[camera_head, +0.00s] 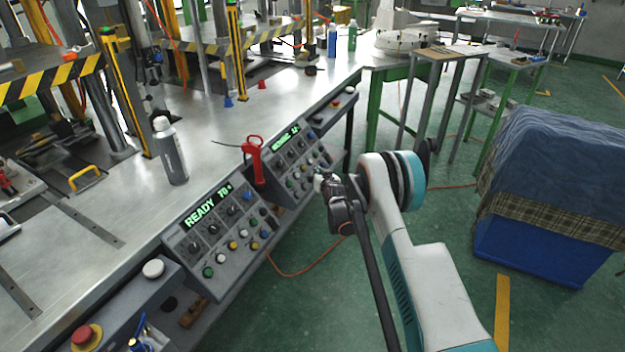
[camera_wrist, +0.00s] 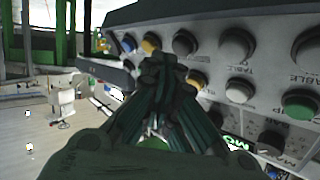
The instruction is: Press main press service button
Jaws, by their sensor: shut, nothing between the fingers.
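The near control panel (camera_head: 222,232) has a green display reading "READY TO" and rows of knobs and coloured buttons. The far control panel (camera_head: 297,160) has a similar display, partly readable, and similar buttons. My gripper (camera_head: 321,182) is shut and empty, at the right edge of the far panel. In the wrist view my gripper (camera_wrist: 163,68) points at a panel with grey buttons (camera_wrist: 236,45), yellow buttons (camera_wrist: 196,79), a blue button (camera_wrist: 129,42) and a green button (camera_wrist: 300,104). The fingers hide part of this panel. I cannot tell which button is the service button, or whether the fingertips touch one.
A red handheld device (camera_head: 254,160) stands between the panels. A grey bottle (camera_head: 171,152) stands on the metal bench (camera_head: 215,130). A red emergency button (camera_head: 86,337) is at the near left. A blue covered crate (camera_head: 540,250) stands at right, with open green floor before it.

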